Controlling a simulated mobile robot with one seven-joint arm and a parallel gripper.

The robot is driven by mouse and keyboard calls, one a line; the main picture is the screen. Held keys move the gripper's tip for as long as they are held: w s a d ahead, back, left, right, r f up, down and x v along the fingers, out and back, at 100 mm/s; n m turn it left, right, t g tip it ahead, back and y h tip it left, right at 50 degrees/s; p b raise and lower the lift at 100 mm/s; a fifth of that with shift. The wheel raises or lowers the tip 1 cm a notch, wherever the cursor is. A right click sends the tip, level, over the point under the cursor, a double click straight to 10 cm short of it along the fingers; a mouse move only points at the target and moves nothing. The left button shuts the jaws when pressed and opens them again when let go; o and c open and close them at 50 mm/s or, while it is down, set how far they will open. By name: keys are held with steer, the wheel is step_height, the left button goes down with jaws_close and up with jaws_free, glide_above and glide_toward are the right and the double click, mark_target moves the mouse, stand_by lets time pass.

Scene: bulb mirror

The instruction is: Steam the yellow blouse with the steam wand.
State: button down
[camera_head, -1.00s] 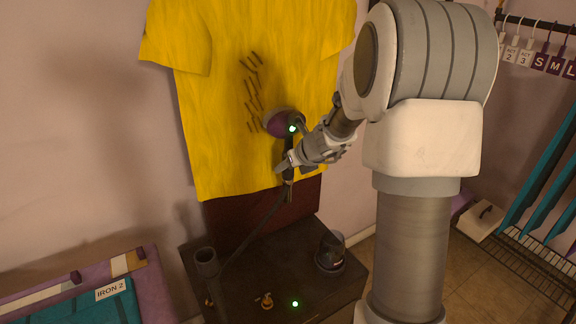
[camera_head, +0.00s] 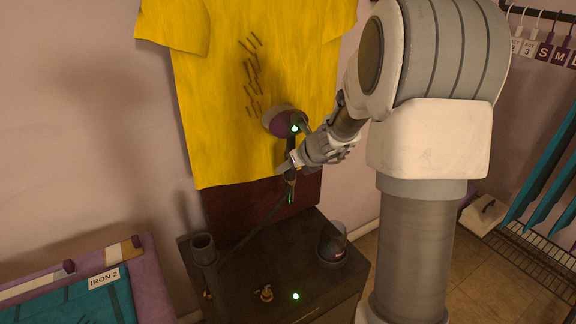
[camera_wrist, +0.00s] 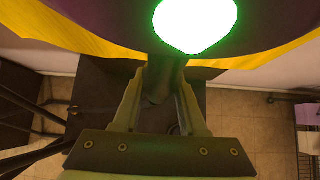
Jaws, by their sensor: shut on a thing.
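The yellow blouse (camera_head: 215,95) hangs against the wall in the head view, with a patch of dark crease marks (camera_head: 252,78) on its upper middle. My gripper (camera_head: 290,165) is shut on the steam wand's handle, just in front of the blouse's lower right. The steam wand (camera_head: 282,121) has a round purple head with a lit green light; the head overlaps the blouse below and right of the creases. Whether it touches the cloth I cannot tell. In the wrist view, the wand's handle (camera_wrist: 165,85) runs between my fingers, and the green light glows large above.
A dark steamer cabinet (camera_head: 235,280) stands below, with an upright tube holder (camera_head: 204,250), a clear container (camera_head: 331,243), a brass valve and a green light. A board labelled IRON 2 (camera_head: 103,280) is at lower left. A rail with size tags (camera_head: 540,50) is at right.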

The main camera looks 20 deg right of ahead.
steer(key=s+d+b, duration=0.1)
steer(key=s, duration=0.6)
steer(key=shift+d+b, duration=0.15)
steer(key=shift+b, duration=0.15)
steer(key=shift+w+r, duration=0.1)
